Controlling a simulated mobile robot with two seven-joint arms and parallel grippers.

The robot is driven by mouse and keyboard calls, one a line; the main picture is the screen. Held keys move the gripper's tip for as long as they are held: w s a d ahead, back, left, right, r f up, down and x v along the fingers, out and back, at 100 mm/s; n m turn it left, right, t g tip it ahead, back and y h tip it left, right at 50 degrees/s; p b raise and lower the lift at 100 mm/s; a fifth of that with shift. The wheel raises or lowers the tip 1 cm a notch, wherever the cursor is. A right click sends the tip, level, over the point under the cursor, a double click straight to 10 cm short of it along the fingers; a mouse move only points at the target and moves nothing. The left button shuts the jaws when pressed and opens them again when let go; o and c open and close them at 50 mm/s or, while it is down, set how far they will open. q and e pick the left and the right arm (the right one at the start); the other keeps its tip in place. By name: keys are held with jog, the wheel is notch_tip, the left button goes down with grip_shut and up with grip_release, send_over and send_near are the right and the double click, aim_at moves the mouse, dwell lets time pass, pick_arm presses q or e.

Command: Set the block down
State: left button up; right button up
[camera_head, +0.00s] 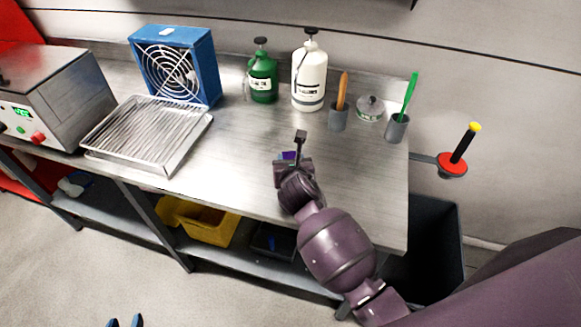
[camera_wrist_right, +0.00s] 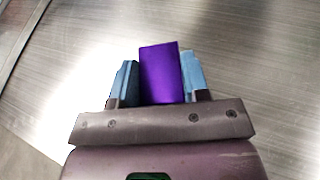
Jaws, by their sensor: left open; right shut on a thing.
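A purple block (camera_wrist_right: 160,74) is held between the blue fingers of my right gripper (camera_wrist_right: 157,82) in the right wrist view. In the head view the block (camera_head: 288,155) shows only as a small purple patch, mostly hidden by my right gripper (camera_head: 290,160). The gripper is over the front middle part of the steel table (camera_head: 230,150). I cannot tell whether the block touches the tabletop. My left gripper (camera_head: 125,321) shows only as two blue fingertips at the bottom edge of the head view, apart and with nothing between them, over the floor.
A wire tray (camera_head: 147,135), a blue fan (camera_head: 175,65) and a metal device (camera_head: 50,95) stand on the left. A green bottle (camera_head: 263,78), a white bottle (camera_head: 309,75), two cups and a small lidded pot (camera_head: 370,108) stand at the back. Bare steel surrounds the gripper.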

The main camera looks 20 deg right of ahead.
notch_tip(320, 180, down, 2)
jog(key=shift+f, duration=0.15)
dwell(0.3)
jog(key=o, duration=1)
